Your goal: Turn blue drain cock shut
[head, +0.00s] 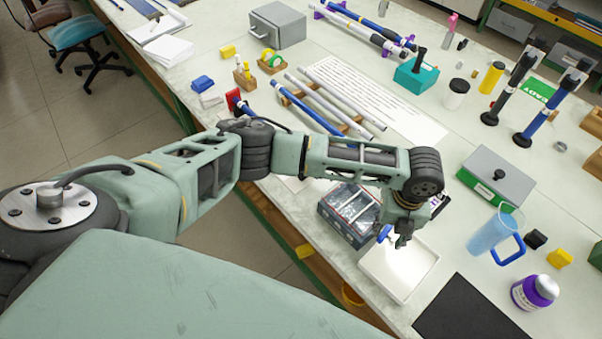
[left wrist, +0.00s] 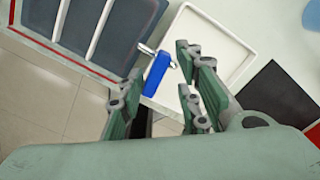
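The blue drain cock handle (head: 384,233) shows beside my left gripper (head: 403,238), at the side of the grey compartmented box (head: 335,225). In the left wrist view the handle (left wrist: 157,74) sits on a short metal stem at the box's edge, its long side slanting steeply. My left gripper (left wrist: 160,88) is open, with fingers apart on either side of the handle. I cannot tell whether a finger touches it. A white tray (head: 376,277) lies beneath the cock; it also shows in the left wrist view (left wrist: 238,52). My right gripper is not in view.
A black mat (head: 465,312) lies right of the tray. A blue jug (head: 492,232), a purple jar (head: 533,292) and a grey-green box (head: 492,180) stand further right. Rods (head: 330,100) lie on racks farther back. The table's front edge runs close by the box and tray.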

